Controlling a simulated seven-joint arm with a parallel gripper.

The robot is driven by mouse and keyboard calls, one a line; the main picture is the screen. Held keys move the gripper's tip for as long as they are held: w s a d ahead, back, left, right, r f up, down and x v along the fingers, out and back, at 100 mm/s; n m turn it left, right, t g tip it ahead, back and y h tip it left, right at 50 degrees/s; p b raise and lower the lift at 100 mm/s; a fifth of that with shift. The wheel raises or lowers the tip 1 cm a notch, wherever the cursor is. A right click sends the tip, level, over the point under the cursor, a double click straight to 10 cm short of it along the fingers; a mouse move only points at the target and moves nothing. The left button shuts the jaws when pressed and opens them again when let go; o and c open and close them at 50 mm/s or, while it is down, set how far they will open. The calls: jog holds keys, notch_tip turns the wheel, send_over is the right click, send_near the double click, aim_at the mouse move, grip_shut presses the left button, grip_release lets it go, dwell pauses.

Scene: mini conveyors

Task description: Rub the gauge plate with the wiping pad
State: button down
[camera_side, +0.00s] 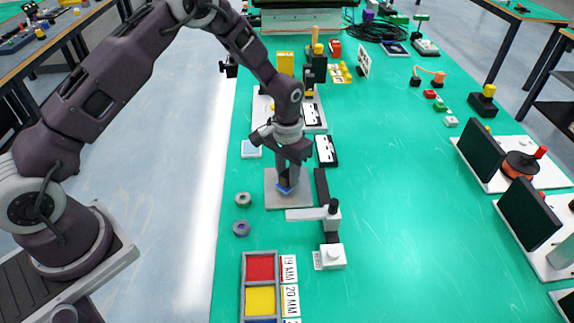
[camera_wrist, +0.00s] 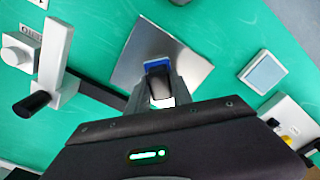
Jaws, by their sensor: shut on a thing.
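The gauge plate is a flat grey metal square (camera_side: 300,200) lying on the green table in the side view. It also shows in the wrist view (camera_wrist: 190,68). My gripper (camera_side: 287,182) points down over the plate and is shut on the wiping pad, a small block with a blue base (camera_side: 286,190). The pad's blue edge shows beyond my fingers in the wrist view (camera_wrist: 157,64). The pad is at the plate's surface, near its middle; whether it touches cannot be told for sure. My fingers hide part of the pad.
A red-and-yellow tray (camera_side: 244,290) is in front.

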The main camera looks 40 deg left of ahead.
jog(key=shift+s+d, duration=0.55)
jog(key=shift+s, duration=0.05)
jog(key=shift+w+a, duration=1.35)
jog(key=shift+r, duration=4.1)
